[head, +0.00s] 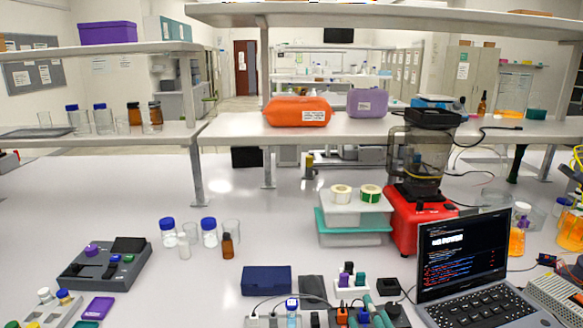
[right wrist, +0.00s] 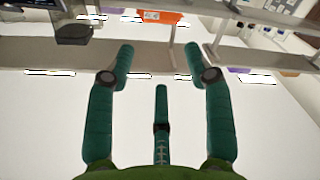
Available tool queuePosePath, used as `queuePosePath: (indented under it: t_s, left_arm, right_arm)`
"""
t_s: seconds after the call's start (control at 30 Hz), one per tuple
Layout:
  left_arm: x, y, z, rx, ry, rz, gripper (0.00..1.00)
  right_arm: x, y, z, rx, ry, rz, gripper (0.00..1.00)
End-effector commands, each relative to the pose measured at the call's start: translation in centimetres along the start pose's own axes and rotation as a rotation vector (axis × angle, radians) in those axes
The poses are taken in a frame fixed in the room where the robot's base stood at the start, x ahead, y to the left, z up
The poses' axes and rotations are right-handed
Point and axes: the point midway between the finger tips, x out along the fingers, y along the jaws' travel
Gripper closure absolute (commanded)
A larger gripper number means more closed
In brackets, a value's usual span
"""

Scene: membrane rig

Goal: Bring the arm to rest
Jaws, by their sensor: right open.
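My right gripper (head: 366,312) shows at the bottom edge of the head view, partly cut off, with teal fingers among small items at the front of the bench. In the right wrist view my right gripper (right wrist: 158,62) has its teal fingers spread apart, with nothing between them. Beyond the fingers lie white bench surface and the shelf. My left gripper is not in view. A dark grey rig (head: 103,263) with a purple knob stands on the bench at the left, away from the right gripper.
A laptop (head: 470,262) stands right of the gripper. Behind are a red-based device (head: 420,217) and stacked boxes (head: 352,222). A dark blue box (head: 266,280) lies left of the gripper, and a brown vial (head: 228,246) and blue-capped bottles (head: 209,232) stand farther back.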

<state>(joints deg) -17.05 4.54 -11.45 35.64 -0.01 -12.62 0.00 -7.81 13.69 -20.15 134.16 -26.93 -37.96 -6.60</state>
Motion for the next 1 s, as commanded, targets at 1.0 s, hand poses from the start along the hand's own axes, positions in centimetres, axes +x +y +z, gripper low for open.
queuePosePath:
  t_s: [1.0]
  left_arm:
    - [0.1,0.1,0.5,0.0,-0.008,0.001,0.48]
  right_arm:
    - [-22.5,-19.2,28.7,0.505,-1.242,-0.486,0.47]
